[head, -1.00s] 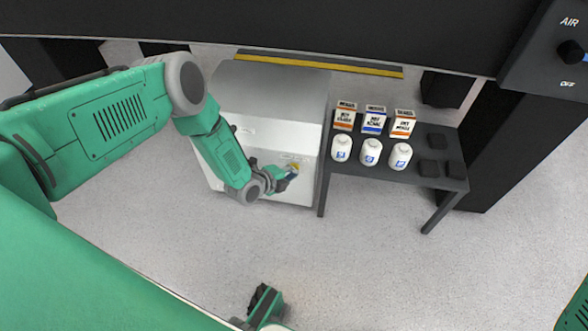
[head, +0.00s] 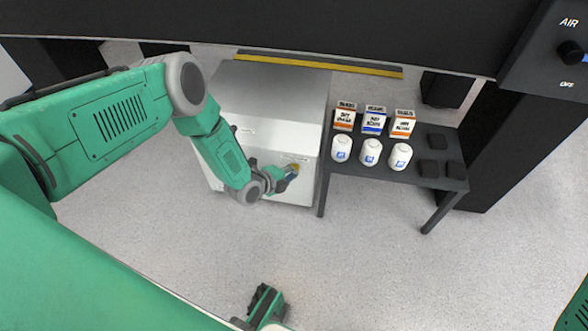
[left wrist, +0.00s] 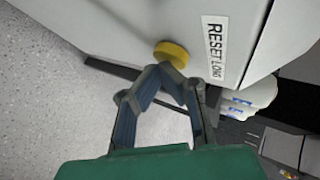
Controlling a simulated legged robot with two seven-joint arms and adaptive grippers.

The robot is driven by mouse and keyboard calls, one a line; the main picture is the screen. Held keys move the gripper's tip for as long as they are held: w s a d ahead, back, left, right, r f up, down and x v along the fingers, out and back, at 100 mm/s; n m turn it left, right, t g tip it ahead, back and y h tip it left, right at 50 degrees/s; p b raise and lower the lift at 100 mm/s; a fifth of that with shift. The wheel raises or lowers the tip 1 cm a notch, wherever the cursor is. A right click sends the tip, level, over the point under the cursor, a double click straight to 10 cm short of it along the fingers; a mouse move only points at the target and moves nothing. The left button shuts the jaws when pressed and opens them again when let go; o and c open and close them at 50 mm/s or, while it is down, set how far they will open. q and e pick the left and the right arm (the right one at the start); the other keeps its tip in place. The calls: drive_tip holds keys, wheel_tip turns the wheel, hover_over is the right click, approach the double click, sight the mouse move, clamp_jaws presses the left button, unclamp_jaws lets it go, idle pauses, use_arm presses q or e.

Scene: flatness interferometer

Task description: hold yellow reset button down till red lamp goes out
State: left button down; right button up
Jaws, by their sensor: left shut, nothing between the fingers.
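The yellow reset button (left wrist: 172,52) is a round disc on the pale cabinet front, beside a label (left wrist: 215,48) reading "RESET LONG". The button is small in the head view (head: 294,167), partly behind my fingers. My left gripper (head: 287,174) is shut and empty, with its fingertips at the button. In the left wrist view the fingertips (left wrist: 163,70) meet at the button's lower edge. I cannot tell whether they press it in. I see no red lamp in either view. Part of what looks like my right gripper (head: 264,300) shows at the bottom; its fingers are unclear.
The cabinet (head: 270,92) has a grey top. To its right a dark table (head: 390,178) holds several boxes and white bottles, plus dark blocks. A dark panel (head: 552,60) with an AIR knob is at upper right. The floor in front is clear.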

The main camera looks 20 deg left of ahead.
use_arm(q)
drive_tip(key=shift+s+d+p, duration=0.2)
drive_tip(key=shift+s+p, duration=0.2)
drive_tip(key=shift+s, duration=0.35)
drive_tip(key=shift+s+d+p, duration=0.2)
drive_tip(key=shift+s+p, duration=0.25)
drive_tip(key=shift+s, duration=0.35)
drive_tip(key=shift+s+d+p, duration=0.2)
drive_tip(key=shift+s+p, duration=0.25)
drive_tip(key=shift+s, duration=0.4)
drive_tip(key=shift+s+d+p, duration=0.2)
drive_tip(key=shift+s+p, duration=0.25)
drive_tip(key=shift+s, duration=0.35)
